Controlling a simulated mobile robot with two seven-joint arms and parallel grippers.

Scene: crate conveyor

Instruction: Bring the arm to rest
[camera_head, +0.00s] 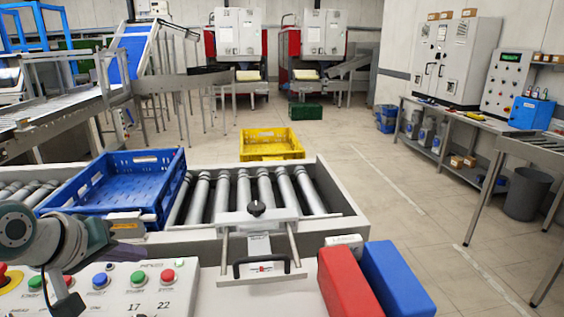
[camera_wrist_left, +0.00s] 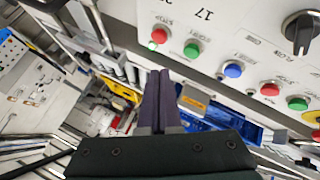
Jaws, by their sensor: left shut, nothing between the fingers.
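My left arm comes in from the left edge in the head view. Its left gripper (camera_head: 128,254) has dark purple fingers just above the back edge of the control panel, in front of the blue crate. In the left wrist view the two fingers of the left gripper (camera_wrist_left: 158,76) lie together with nothing between them. The control panel (camera_head: 125,292) has red, green and blue buttons; it also shows at the top of the left wrist view (camera_wrist_left: 215,25). My right gripper is not in view.
A blue crate (camera_head: 74,196) sits on the roller conveyor (camera_head: 243,190). A yellow crate (camera_head: 272,151) is beyond the conveyor. A red block (camera_head: 345,285) and a blue block (camera_head: 397,280) lie at the front right. Open floor (camera_head: 430,215) lies to the right.

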